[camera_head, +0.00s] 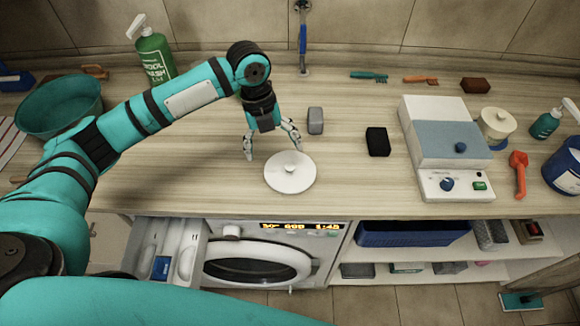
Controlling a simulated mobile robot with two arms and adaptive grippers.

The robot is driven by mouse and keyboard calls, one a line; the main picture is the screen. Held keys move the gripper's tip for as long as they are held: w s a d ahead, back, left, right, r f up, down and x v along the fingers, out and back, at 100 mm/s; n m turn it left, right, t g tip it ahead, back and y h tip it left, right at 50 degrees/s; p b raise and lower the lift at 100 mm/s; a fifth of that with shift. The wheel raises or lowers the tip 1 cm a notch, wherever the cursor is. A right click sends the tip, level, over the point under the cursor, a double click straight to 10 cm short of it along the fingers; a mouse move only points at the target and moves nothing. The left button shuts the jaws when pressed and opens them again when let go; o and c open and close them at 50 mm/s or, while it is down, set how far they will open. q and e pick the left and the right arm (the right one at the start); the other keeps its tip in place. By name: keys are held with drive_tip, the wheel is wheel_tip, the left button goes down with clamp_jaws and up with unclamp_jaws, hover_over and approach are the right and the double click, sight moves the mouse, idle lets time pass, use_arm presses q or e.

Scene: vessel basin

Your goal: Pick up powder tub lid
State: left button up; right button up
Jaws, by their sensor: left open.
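A white round lid (290,180) with a small knob on top lies flat on the wooden counter (345,190), near its front edge. It looks like the powder tub lid. My left gripper (271,152) points down just behind the lid and a little to its left. Its fingers are spread apart with nothing between them. The right fingertips are close to the lid's back edge; I cannot tell whether they touch it. My right gripper is not in view.
A grey block (315,121) stands close right of my left gripper, and a black block (378,141) farther right. A white and blue device (445,145) fills the right. A teal basin (60,105) is at left. Below, the washer's drawer (165,250) is pulled out.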

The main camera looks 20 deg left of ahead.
sight(283, 173)
use_arm(q)
drive_tip(key=f, duration=0.3)
drive_tip(key=shift+w+d+f+p, duration=0.1)
drive_tip(key=shift+d+f+p, duration=0.1)
drive_tip(key=shift+d+p, duration=0.2)
drive_tip(key=shift+d+f+p, duration=0.1)
drive_tip(key=shift+f+p, duration=0.25)
drive_tip(key=f, duration=0.1)
drive_tip(key=f+p, duration=0.1)
drive_tip(key=f, duration=0.1)
drive_tip(key=shift+w+d+f, duration=0.15)
drive_tip(key=shift+d+f, duration=0.2)
drive_tip(key=shift+f, duration=0.25)
drive_tip(key=c, duration=0.7)
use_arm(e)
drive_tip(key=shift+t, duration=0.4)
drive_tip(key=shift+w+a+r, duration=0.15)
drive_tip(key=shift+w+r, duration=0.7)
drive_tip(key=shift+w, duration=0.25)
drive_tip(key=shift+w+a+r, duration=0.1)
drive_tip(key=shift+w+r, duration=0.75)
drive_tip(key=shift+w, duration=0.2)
